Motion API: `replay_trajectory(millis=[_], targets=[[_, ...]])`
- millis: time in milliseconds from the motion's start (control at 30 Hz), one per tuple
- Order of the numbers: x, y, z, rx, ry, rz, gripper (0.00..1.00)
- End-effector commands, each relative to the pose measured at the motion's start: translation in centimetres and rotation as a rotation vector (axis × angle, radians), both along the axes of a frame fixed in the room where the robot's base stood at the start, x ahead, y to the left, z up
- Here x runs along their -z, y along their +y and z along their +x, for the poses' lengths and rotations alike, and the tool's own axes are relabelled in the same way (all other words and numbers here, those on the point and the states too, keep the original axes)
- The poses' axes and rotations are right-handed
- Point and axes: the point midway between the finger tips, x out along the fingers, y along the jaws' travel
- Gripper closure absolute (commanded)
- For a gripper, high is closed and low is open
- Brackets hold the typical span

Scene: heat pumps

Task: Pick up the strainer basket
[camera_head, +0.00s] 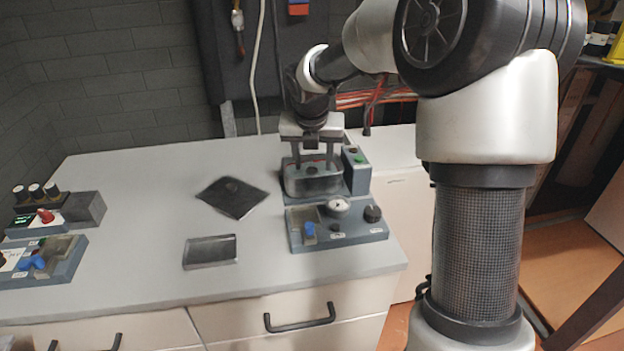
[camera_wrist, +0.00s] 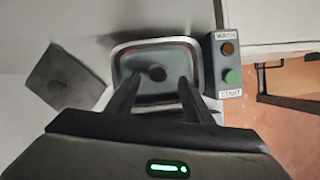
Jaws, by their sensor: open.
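My gripper (camera_head: 313,163) is open and points down over the grey wash unit's basin (camera_head: 300,188). In the wrist view its two fingers (camera_wrist: 158,82) reach over the basin (camera_wrist: 125,47), one on each side of a dark round knob (camera_wrist: 157,73) in the middle. The fingers look apart from the knob; their height above it is hard to judge. The strainer basket cannot be told clearly; the knob may belong to it, inside the basin. A dark square plate with a central knob (camera_head: 232,197) lies flat on the counter, left of the basin.
A button box (camera_head: 355,172) marked WASH and START stands right against the basin. A control panel with a dial (camera_head: 337,232) sits in front. A shallow tray (camera_head: 210,252) lies front left, and more panels (camera_head: 45,255) stand far left. The counter between is clear.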

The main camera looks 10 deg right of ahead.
Motion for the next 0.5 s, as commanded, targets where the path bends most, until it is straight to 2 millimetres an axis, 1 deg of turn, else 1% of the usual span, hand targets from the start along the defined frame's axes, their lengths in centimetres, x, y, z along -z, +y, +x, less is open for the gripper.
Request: replay_trajectory(millis=[33,200,300,500], targets=[[0.7,0.0,0.3,0.0,0.002,0.001,0.53],[3.1,0.1,1.5,0.001,0.003,0.002,0.53],[4.2,-0.1,2.0,0.001,0.002,0.002,0.53],[4.3,-0.1,2.1,0.0,0.0,0.0,0.53]])
